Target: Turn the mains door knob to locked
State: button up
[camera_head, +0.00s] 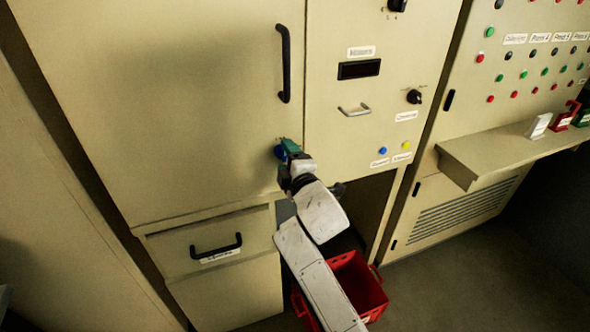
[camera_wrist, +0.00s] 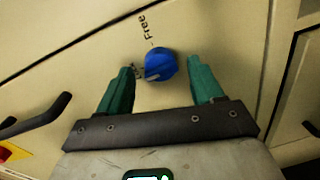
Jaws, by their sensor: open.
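The mains door knob is blue and round and sits near the lower right edge of the large beige door (camera_head: 180,100). In the wrist view the knob (camera_wrist: 163,62) lies between the two green fingers of my gripper (camera_wrist: 160,67). The fingers are open, with a gap visible on each side of the knob. A "Free" label (camera_wrist: 147,32) shows above it; a pale mark is on its lower left. No locked label is readable. In the head view the knob (camera_head: 279,152) is partly hidden by my gripper (camera_head: 287,147).
A black door handle (camera_head: 284,64) is above the knob. A drawer with a black handle (camera_head: 216,247) is below left. A red crate (camera_head: 358,283) stands on the floor under my arm. A shelf (camera_head: 500,156) juts out at right.

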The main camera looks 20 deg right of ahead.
jog(key=s, duration=0.9)
jog(key=shift+s+r, duration=0.35)
jog(key=shift+s, duration=0.05)
jog(key=s+d+f+m+g+h, duration=0.1)
jog(key=s+d+f+m+g, duration=0.3)
jog(key=s+f, duration=0.45)
jog(key=s+d+f+m+g, duration=0.2)
jog(key=s+f+m+g, duration=0.35)
jog(key=s+f, duration=0.3)
jog(key=s+d+f+m+g, duration=0.1)
jog(key=s+f+m+g, duration=0.1)
jog(key=s, duration=0.8)
jog(key=s+f+m+g, duration=0.3)
jog(key=s+m+g, duration=0.1)
jog(key=s, duration=0.7)
jog(key=shift+s+d+f+m+g+y, duration=0.25)
jog(key=shift+d+m+g+y, duration=0.1)
jog(key=shift+m+y, duration=0.1)
